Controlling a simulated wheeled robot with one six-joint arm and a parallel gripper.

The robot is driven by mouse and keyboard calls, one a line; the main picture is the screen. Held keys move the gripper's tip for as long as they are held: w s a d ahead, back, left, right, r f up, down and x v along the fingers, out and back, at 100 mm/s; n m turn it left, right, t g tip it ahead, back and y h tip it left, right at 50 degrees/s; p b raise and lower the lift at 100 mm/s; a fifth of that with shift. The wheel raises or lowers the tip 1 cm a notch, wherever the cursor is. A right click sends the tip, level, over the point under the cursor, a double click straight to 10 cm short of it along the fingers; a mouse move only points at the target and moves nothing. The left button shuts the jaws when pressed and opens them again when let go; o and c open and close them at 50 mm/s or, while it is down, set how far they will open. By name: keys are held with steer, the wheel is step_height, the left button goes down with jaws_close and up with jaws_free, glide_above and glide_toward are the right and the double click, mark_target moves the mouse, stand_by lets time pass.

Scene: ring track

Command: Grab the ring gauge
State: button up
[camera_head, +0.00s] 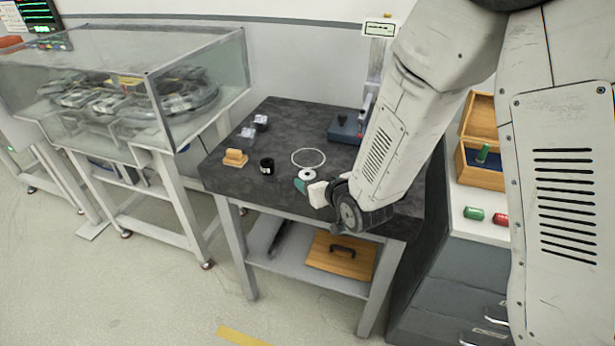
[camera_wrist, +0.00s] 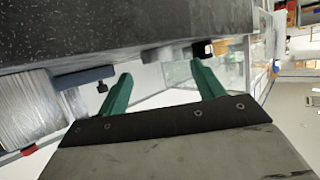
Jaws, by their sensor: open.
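A small pale ring with a dark hole (camera_head: 307,175), which looks like the ring gauge, lies flat on the dark table (camera_head: 245,190). My gripper (camera_head: 299,185) is low over the table's front part, just beside this ring on its near side. In the wrist view my gripper's two green fingers (camera_wrist: 160,85) are spread apart with nothing between their tips. That view looks upside down, with the table top (camera_wrist: 140,30) above. A blurred grey shape (camera_wrist: 158,54) sits beyond the fingers; I cannot tell whether it is the ring.
A thin white circle (camera_head: 308,158) lies behind the ring. A black cylinder (camera_head: 267,166) and a tan block (camera_head: 235,158) stand to the left. A blue-based stand (camera_head: 344,128) is at the back right. A silvery cylinder (camera_wrist: 28,112) is close in the wrist view.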

mark_target(306, 173)
steer(key=x, duration=0.4)
steer(key=shift+f, duration=0.15)
steer(key=c, duration=1.2)
steer(key=shift+d, duration=0.1)
